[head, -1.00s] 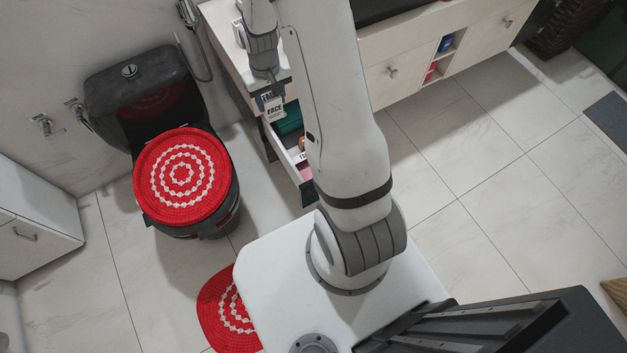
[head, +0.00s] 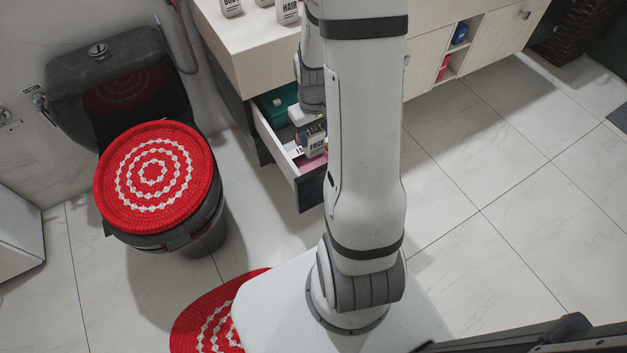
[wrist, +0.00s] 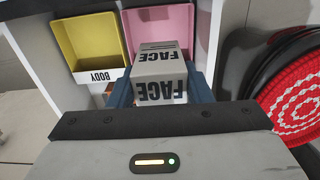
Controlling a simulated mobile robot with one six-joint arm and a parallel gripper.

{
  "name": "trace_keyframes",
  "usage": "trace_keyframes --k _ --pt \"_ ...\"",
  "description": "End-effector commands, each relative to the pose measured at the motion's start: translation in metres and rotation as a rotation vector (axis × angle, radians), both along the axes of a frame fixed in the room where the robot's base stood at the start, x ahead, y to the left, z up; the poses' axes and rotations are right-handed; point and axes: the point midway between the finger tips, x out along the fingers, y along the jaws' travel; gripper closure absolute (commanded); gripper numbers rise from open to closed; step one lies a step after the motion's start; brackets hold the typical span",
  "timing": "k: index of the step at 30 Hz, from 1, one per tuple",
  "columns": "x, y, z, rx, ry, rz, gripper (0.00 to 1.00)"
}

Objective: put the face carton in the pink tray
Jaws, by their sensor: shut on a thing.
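The face carton (wrist: 160,68) is a pale grey box with dark FACE lettering. My gripper (wrist: 160,90) is shut on it, one blue-grey finger on each side. The pink tray (wrist: 172,20) lies just beyond the carton in the wrist view, and the carton covers part of its near edge. In the head view the carton (head: 317,146) is low at the open drawer, and a bit of the pink tray (head: 311,164) shows below it. I cannot tell whether the carton touches the tray.
A yellow tray (wrist: 91,42) labelled BODY sits beside the pink one. The open drawer (head: 309,190) also holds a teal thing (head: 277,104). Labelled containers, one a HAIR container (head: 288,11), stand on the counter (head: 240,34). A black toilet with a red cover (head: 153,176) stands left.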

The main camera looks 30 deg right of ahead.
Motion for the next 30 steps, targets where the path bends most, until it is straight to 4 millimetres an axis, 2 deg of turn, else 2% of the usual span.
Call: trace_keyframes --k 9,17,22,30 --pt "-0.003 -0.001 -0.053 0.001 0.004 0.002 0.79" --pt "-0.002 0.000 -0.075 0.001 0.003 0.002 0.79" --pt "-0.002 0.000 -0.100 0.001 0.003 0.002 0.79" --pt "-0.001 0.000 -0.103 0.000 0.000 0.003 0.79"
